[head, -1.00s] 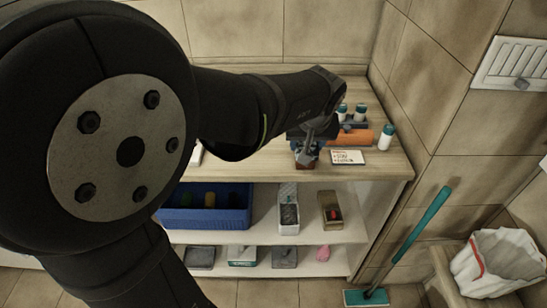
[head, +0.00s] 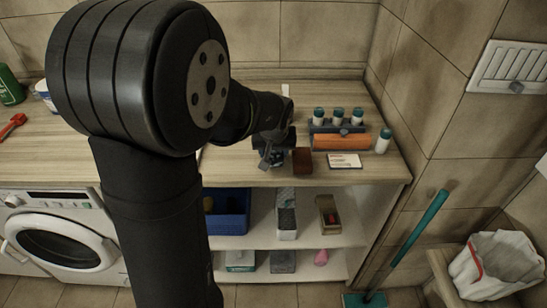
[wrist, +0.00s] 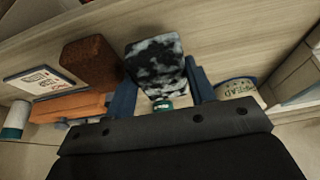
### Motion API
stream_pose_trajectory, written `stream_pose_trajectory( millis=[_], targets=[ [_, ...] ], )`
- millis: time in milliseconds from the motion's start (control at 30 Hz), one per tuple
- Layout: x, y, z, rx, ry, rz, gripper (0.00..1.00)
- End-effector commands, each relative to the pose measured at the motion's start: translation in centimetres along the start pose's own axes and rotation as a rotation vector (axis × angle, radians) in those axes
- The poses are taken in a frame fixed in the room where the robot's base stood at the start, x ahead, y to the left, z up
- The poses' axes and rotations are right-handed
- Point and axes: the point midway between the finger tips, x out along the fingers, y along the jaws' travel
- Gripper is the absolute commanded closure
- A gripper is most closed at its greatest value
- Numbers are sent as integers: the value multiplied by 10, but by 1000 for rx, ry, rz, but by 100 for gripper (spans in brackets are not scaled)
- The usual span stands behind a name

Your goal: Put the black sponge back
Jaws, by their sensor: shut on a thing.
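My gripper (head: 271,156) is over the right part of the wooden counter, just left of a reddish-brown block (head: 302,161). In the wrist view its blue fingers (wrist: 163,92) are shut on a black block with white mottling (wrist: 155,62), which I take for the black sponge. The brown block also shows in the wrist view (wrist: 92,62), beside the fingers and apart from them. In the head view the held block is too small and covered to make out clearly.
An orange roll (head: 341,141), a white card (head: 345,161), a rack of teal-capped bottles (head: 338,118) and a loose bottle (head: 383,141) stand to the right. Below are a blue bin (head: 232,222), a white box (head: 287,220) and a tan box (head: 329,214) on the shelf.

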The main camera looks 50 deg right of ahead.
Motion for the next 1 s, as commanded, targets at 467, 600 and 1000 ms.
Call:
stream_pose_trajectory(
  millis=[467, 600, 1000],
  targets=[
    [25, 0, 11, 0, -1, 0, 75],
    [27, 0, 12, 0, 0, 0, 39],
    [24, 0, 10, 0, 0, 0, 29]
  ],
)
